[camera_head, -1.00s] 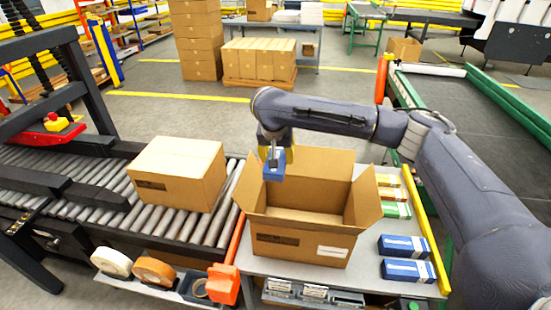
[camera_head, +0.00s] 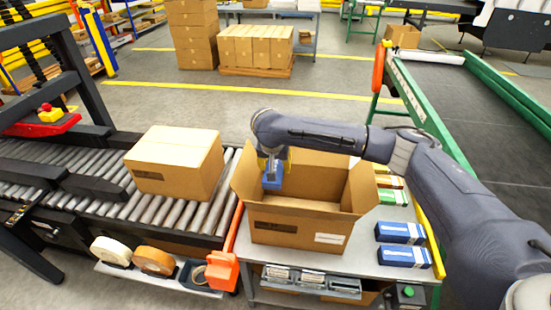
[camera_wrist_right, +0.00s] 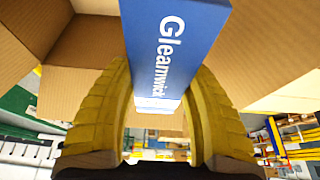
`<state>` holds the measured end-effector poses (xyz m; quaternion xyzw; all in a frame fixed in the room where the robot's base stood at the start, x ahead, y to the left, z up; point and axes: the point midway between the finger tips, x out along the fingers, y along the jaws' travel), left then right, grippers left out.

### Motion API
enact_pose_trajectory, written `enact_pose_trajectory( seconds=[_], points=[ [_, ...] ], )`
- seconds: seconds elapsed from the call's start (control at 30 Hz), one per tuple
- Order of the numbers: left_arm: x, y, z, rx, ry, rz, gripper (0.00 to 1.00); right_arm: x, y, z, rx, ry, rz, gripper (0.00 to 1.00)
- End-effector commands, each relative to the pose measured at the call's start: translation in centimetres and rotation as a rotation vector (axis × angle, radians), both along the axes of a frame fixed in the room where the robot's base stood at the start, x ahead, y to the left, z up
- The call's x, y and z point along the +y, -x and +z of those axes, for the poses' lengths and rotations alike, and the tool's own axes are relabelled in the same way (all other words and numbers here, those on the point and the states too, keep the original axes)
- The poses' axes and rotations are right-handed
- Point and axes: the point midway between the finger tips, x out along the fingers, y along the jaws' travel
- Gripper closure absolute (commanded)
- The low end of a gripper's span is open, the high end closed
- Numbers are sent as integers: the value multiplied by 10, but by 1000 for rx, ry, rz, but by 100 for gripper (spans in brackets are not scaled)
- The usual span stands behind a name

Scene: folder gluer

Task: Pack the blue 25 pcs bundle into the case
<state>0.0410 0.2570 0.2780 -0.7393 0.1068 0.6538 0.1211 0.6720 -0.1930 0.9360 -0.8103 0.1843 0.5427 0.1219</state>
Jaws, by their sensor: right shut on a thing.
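The open case (camera_head: 288,233) is a brown cardboard box with its flaps up, on the grey table. My right gripper (camera_head: 271,171) is at the left part of the case opening, shut on a blue bundle (camera_head: 272,182) that hangs below it, partly inside the case. In the right wrist view the yellow fingers (camera_wrist_right: 160,110) grip the blue bundle (camera_wrist_right: 175,45), marked "Gleamwick", with cardboard walls around it. Two more blue bundles, a rear one (camera_head: 400,233) and a front one (camera_head: 404,256), lie on the table right of the case. My left gripper is not in view.
A green-labelled bundle (camera_head: 393,198) and yellow and orange ones lie behind the blue pair. A closed carton (camera_head: 175,163) sits on the roller conveyor (camera_head: 75,178) at left. Tape rolls (camera_head: 154,261) and an orange tape dispenser (camera_head: 222,270) are at the front.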

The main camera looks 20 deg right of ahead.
Motion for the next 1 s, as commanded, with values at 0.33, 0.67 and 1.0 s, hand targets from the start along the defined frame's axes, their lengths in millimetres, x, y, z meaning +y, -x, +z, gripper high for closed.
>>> enact_pose_trajectory(
  seconds=[0.33,0.67,1.0],
  points=[
    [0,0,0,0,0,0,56,0,0,-36,1,1,1,83],
    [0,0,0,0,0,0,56,0,1,-68,1,1,1,83],
    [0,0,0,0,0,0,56,1,0,-92,1,-1,1,83]
  ],
)
